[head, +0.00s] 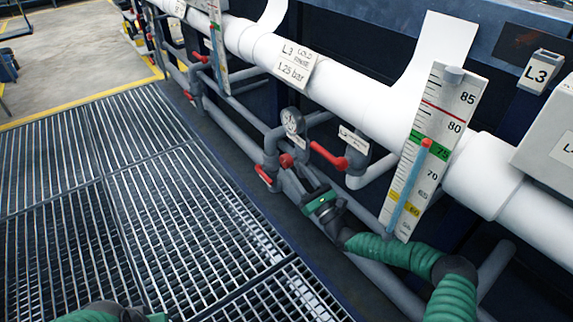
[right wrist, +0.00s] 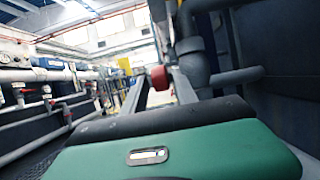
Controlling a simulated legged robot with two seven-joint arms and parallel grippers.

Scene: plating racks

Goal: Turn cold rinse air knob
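The cold rinse line is a white pipe with a label (head: 296,65) reading L3 cold rinse, 1.25 bar. Below it, a small round red knob (head: 286,160) sits under a pressure gauge (head: 292,122). My right gripper (head: 291,178) reaches in from the lower right, its fingers pointing at the knob. In the right wrist view, the red knob (right wrist: 159,77) shows between the ends of the two spread fingers, with gaps beside it; I cannot tell whether it lies between the tips or just beyond. Part of my left arm shows at the bottom left; its fingers are not visible.
A red lever handle (head: 328,155) is right of the knob, and another red handle (head: 263,175) is at its lower left. A tall scale board (head: 436,140) with a blue tube stands near my right forearm. Grey pipes run close by. The grated floor (head: 130,200) at left is clear.

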